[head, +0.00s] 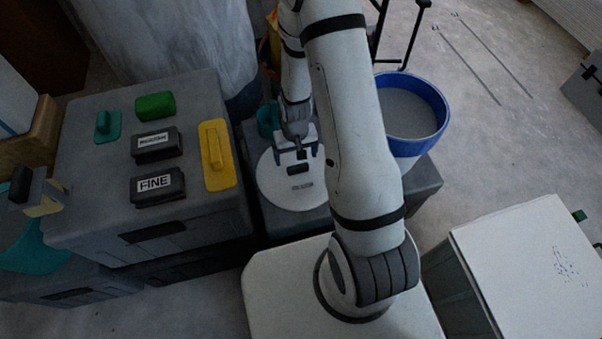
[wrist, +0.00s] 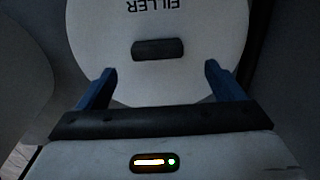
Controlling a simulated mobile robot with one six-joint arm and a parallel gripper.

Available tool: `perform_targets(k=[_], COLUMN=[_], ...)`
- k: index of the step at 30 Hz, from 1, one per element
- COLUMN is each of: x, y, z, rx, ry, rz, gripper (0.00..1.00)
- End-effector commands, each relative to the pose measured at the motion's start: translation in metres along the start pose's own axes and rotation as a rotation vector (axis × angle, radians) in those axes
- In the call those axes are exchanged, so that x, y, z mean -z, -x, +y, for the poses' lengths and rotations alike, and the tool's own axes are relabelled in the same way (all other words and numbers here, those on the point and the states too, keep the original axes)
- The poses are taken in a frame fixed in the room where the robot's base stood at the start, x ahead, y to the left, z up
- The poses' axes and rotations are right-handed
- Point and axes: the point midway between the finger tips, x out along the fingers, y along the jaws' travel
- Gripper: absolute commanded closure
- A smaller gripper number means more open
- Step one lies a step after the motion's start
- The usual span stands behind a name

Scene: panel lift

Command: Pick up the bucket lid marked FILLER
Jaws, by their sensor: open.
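The bucket lid marked FILLER (head: 284,188) is a round white disc with a small dark handle block (head: 298,169) on top. In the head view it lies on a dark grey box, its lettering small, partly hidden by my arm. In the wrist view the lid (wrist: 195,75) fills the upper middle, with FILLER upside down at the top and the dark handle (wrist: 158,49) below it. My gripper (wrist: 158,82) is open, its two blue fingers spread over the lid's near part. The handle lies beyond the fingertips, between their lines; nothing is held. My gripper also shows in the head view (head: 298,153).
A white bucket with a blue rim (head: 446,112) stands right of my arm. A grey box (head: 85,185) on the left carries a block marked FINE (head: 155,184), another labelled block, a yellow float (head: 216,155) and green tools. A teal cup (head: 267,120) stands behind the lid.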

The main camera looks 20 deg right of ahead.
Motion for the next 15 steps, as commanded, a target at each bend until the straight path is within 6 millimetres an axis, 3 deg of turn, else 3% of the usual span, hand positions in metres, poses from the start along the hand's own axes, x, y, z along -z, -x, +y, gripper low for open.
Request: perform_targets(k=[12,15], x=[-0.006,-0.005], y=[-0.054,-0.058], z=[0.003,0.003], rx=[0.000,0.000], ry=[0.001,0.001], rz=[-0.002,0.000], gripper=[0.11,0.11])
